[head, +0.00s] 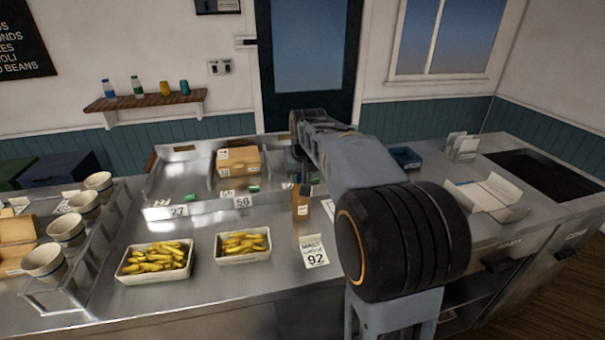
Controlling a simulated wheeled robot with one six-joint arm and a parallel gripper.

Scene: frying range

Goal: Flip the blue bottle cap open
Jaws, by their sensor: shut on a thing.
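A small amber bottle (301,206) with a pale label stands upright near the middle of the steel counter. Its top is dark, and I cannot make out a blue cap or whether it is open. My arm reaches over the counter, and my gripper (304,180) points down at the bottle's top, small and partly hidden by my own arm. It appears shut on the upper part of the bottle. A small bottle with blue on it (109,89) stands far off on the wall shelf.
Two white trays of yellow food (155,278) (243,259) stand at the counter front, left of the bottle. A card marked 92 (314,251) is in front. White cups (67,229) fill a rack at left. A cardboard box (239,160) sits behind. Open cartons (487,197) lie right.

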